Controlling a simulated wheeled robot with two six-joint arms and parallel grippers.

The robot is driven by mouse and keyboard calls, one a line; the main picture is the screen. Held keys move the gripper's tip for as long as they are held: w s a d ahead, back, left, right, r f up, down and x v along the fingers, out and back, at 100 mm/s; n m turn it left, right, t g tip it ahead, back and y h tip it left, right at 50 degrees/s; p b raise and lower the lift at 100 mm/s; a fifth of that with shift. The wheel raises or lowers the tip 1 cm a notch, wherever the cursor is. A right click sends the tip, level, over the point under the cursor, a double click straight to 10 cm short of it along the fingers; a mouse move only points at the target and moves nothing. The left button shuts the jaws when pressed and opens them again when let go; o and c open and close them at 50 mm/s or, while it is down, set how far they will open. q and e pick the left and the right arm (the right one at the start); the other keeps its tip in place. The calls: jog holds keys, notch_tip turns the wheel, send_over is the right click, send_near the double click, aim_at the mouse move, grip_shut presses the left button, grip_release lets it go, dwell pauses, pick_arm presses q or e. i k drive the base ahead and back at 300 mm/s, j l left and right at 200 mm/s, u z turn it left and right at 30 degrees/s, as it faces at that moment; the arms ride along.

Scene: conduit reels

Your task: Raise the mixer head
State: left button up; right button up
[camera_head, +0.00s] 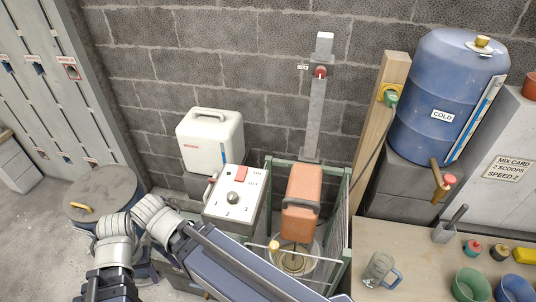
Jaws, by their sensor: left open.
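The mixer head (304,187) is an orange-brown block with a dark grey handle band across its lower front. It stands inside a green-framed mesh guard (345,215), below a grey wall post. Under it is a round bowl (315,252), and a wire beater reaches down into the bowl. My left arm (240,268) crosses the lower left, apart from the mixer head in the picture. Its jaws are open with nothing seen in them, though the fingertips are not clear. My right gripper does not show.
A control box (236,198) with dial and red switch stands left of the mixer, before a white canister (210,141). A lidded drum (101,194) stands left. Right are a blue COLD barrel (435,105) and a table (425,250) with a jug (379,268) and bowls.

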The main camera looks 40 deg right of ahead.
aim_at(298, 225)
jog(key=j+z, duration=0.1)
jog(key=z, duration=0.3)
jog(key=k+z, duration=0.15)
jog(key=z, duration=0.25)
jog(key=k+j+z, duration=0.1)
jog(key=z, duration=0.35)
jog(key=k+z, duration=0.1)
jog(key=z, duration=0.3)
